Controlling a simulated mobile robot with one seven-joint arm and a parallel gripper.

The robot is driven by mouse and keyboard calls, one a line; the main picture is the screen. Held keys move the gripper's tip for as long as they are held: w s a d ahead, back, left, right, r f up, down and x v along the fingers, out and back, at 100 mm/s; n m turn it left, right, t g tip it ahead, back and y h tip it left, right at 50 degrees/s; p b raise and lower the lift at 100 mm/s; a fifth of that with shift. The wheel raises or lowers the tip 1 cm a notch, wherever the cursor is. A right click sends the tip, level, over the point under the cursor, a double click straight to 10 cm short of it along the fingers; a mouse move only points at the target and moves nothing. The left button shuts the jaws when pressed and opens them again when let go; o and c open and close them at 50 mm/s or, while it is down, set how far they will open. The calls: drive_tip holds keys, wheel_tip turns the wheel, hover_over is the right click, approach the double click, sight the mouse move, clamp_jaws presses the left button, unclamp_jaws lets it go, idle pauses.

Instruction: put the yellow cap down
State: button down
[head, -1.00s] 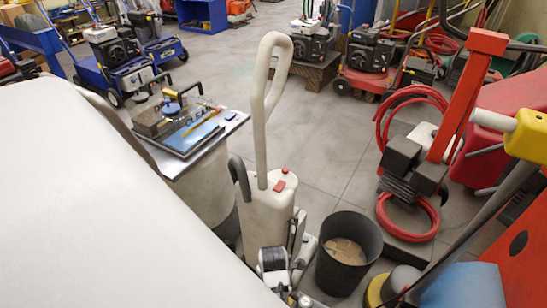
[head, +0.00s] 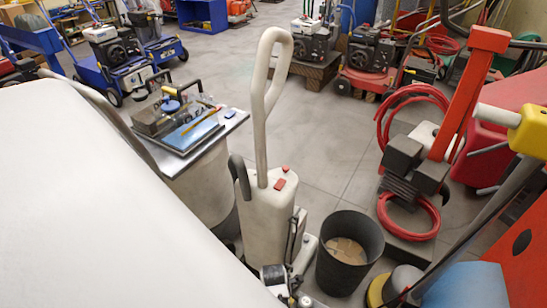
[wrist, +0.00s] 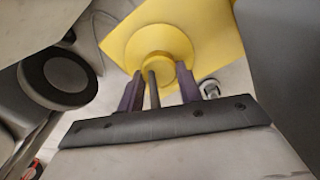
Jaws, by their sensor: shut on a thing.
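In the wrist view, my gripper (wrist: 157,78) is shut on the round knob of a yellow cap (wrist: 150,45). The cap's wide yellow disc shows beyond the two dark fingers. A larger flat yellow area (wrist: 215,25) lies behind the disc; I cannot tell whether the cap touches it.
In the head view, a metal-topped table (head: 222,127) carries a dark tray-like unit with a blue knob. A black bucket (head: 337,279) stands at bottom centre right. A machine with a red post (head: 468,95) and a red hose stands at right. Grey floor (head: 330,150) lies open between.

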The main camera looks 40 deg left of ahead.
drive_tip(key=shift+f, duration=0.15)
drive_tip(key=c, duration=0.9)
unclamp_jaws()
drive_tip(key=shift+c, duration=0.2)
wheel_tip(320, 180, up, 12)
drive_tip(key=p, duration=0.1)
drive_tip(key=shift+r, duration=0.2)
